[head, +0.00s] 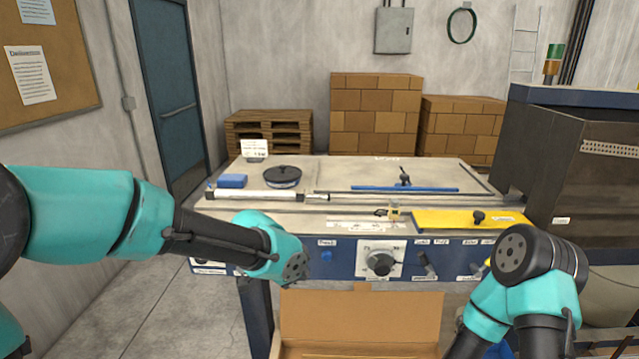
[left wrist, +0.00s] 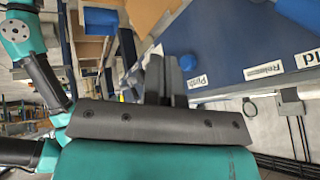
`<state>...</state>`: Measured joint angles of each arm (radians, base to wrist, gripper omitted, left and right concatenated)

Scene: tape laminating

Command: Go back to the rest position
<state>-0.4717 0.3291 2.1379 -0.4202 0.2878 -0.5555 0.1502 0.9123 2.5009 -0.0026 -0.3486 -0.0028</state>
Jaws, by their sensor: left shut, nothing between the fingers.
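My left arm comes in from the left in the head view, and its teal wrist is in front of the blue panel (head: 440,258) of the laminating machine. The fingers of my left gripper (left wrist: 166,80) show in the left wrist view; they are shut and empty. They appear in front of the panel's blue push button (left wrist: 189,62), but I cannot tell how far apart they are. My right arm is at the lower right of the head view, bent, and its gripper is hidden.
The machine's table (head: 300,212) holds a round black lid (head: 283,175), a blue block (head: 231,181) and a yellow plate (head: 455,220). A dial (head: 380,262) sits on the panel. An open cardboard box (head: 360,318) stands below. A dark cabinet (head: 575,170) is at right.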

